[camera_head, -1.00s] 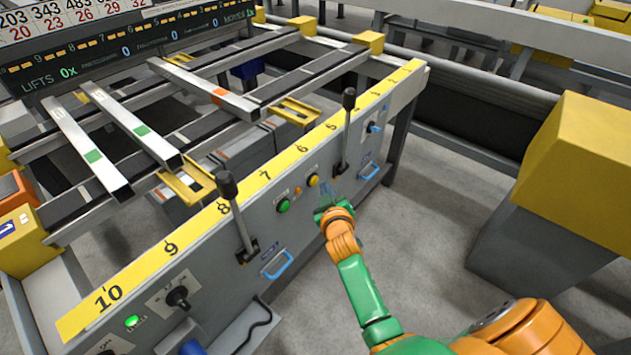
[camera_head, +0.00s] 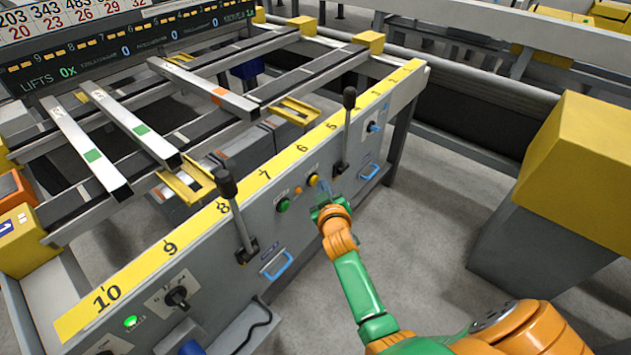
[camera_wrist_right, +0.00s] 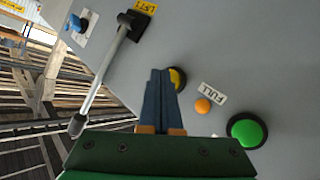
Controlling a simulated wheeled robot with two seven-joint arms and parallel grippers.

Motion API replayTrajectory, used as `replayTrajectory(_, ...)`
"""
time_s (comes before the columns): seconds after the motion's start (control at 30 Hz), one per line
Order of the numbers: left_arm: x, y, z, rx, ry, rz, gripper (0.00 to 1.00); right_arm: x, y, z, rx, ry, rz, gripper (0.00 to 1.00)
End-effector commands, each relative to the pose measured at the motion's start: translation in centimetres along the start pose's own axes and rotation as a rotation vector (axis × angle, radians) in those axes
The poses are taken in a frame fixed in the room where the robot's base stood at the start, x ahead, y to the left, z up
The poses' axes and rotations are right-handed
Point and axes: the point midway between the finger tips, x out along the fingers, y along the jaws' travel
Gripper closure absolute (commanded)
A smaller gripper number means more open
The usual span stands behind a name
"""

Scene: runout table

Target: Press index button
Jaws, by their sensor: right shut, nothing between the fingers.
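A yellow push button (camera_head: 313,179) is on the grey front panel (camera_head: 225,262), with a green button (camera_head: 283,205) to its left and a small orange lamp (camera_head: 298,190) between them. I cannot read which is labelled index. My right gripper (camera_head: 327,187) is shut and empty, its tips just right of the yellow button and close to the panel. In the right wrist view the shut fingers (camera_wrist_right: 161,78) partly cover the yellow button (camera_wrist_right: 178,77); I cannot tell whether they touch it. The green button (camera_wrist_right: 246,130) is clear. My left gripper is not in view.
Black-knobbed levers (camera_head: 349,98) (camera_head: 227,182) stick out from the panel on both sides of the buttons. Blue handles (camera_head: 277,264) sit lower on the panel. Metal bars lie across the table rails above. Open floor lies to the right, before a yellow block (camera_head: 585,165).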

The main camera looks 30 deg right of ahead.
Motion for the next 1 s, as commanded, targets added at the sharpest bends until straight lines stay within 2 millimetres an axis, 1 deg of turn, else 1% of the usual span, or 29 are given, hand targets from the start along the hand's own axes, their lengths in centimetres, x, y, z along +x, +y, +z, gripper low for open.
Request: replayTrajectory(1.0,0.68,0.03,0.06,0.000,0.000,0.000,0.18,0.76,-0.58,-0.52,0.001,0.000,0.000,1.00)
